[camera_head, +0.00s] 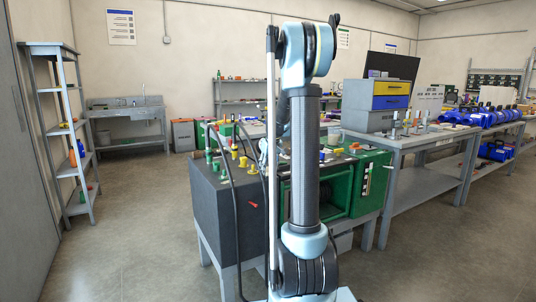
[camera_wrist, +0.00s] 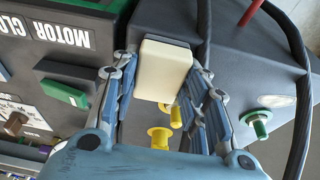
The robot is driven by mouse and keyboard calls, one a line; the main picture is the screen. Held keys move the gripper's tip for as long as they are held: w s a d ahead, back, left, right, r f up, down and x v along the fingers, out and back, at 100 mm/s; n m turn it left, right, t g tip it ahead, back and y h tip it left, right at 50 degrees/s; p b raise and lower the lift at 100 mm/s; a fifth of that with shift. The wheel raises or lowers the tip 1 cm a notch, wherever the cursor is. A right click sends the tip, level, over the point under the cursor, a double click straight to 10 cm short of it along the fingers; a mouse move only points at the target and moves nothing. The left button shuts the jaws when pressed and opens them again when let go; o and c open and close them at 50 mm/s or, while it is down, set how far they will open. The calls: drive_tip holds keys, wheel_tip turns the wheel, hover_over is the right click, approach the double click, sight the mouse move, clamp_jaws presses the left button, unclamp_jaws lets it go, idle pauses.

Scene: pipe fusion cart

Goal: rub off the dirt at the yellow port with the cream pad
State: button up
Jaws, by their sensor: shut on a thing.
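My gripper (camera_wrist: 163,74) is shut on the cream pad (camera_wrist: 165,68), a pale block with rounded edges held between the blue-grey fingers. In the wrist view, a yellow port (camera_wrist: 159,138) with a flanged end shows below the pad, between the fingers. A second yellow part (camera_wrist: 176,117) is just beside it, partly covered by a finger. I cannot tell whether the pad touches anything. No dirt can be made out.
A green port (camera_wrist: 258,122) and a black cable (camera_wrist: 300,90) are to the right in the wrist view. A red rod (camera_wrist: 250,12) sticks out above. A panel with a green button (camera_wrist: 64,93) is at left. Workbenches (camera_head: 405,150) stand to the right; the left floor (camera_head: 130,230) is clear.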

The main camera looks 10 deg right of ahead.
drive_tip(key=shift+a+r, duration=0.15)
drive_tip(key=shift+r, duration=4.05)
